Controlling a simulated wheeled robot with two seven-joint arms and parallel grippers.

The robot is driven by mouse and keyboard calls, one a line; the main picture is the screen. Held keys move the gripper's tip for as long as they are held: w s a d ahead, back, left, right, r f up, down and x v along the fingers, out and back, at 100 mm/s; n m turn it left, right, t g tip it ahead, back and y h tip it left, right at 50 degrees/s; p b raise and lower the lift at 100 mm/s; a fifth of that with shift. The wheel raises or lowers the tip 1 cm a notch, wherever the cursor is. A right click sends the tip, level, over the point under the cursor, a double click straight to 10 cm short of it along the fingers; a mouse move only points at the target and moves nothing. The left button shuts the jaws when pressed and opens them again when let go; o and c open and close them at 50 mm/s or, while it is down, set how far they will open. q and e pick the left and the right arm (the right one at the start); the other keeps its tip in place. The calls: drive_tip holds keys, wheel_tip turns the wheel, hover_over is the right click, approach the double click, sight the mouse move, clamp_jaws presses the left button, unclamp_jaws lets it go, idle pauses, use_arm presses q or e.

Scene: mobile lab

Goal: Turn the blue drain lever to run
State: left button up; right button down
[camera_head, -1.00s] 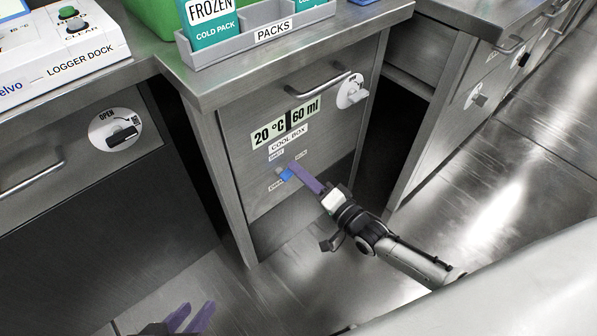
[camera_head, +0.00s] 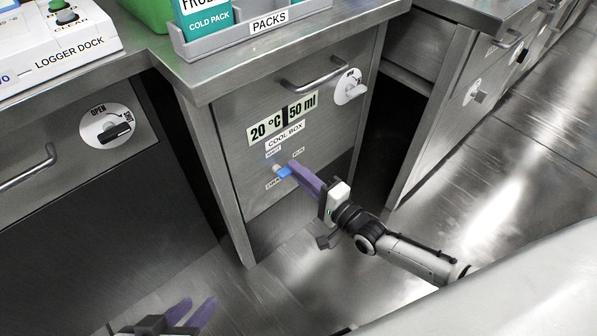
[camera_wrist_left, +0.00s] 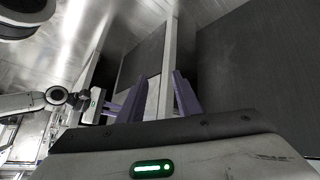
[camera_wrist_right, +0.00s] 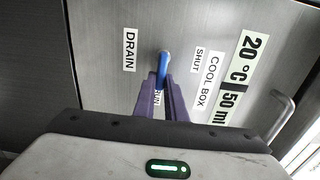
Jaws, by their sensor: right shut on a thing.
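The blue drain lever (camera_head: 284,173) sits low on the steel front of the cool box (camera_head: 237,135). Labels SHUT, RUN and DRAIN surround it. My right gripper (camera_head: 296,168) is shut on the lever; its purple fingers meet the lever from the right. In the right wrist view the blue lever (camera_wrist_right: 163,66) stands between the fingertips, and its handle points toward the RUN label (camera_wrist_right: 157,99), which the fingers partly cover. The lever's exact angle is partly hidden. My left gripper (camera_head: 194,302) is open and empty, low at the front left; its fingers are apart in the left wrist view (camera_wrist_left: 160,88).
The cool box display (camera_head: 284,118) reads 20 °C and 50 ml. A drawer handle (camera_head: 313,80) and a white round dial (camera_head: 349,88) are above right. The cold pack tray (camera_head: 225,40) stands on the counter. Floor is clear at right.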

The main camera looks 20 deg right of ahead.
drive_tip(key=shift+f, duration=0.1)
drive_tip(key=c, duration=1.8)
unclamp_jaws()
use_arm(q)
drive_tip(key=shift+s+f, duration=0.15)
drive_tip(key=shift+f, duration=0.05)
drive_tip(key=shift+f, duration=0.1)
drive_tip(key=shift+s, duration=0.1)
use_arm(e)
drive_tip(key=shift+s, duration=0.15)
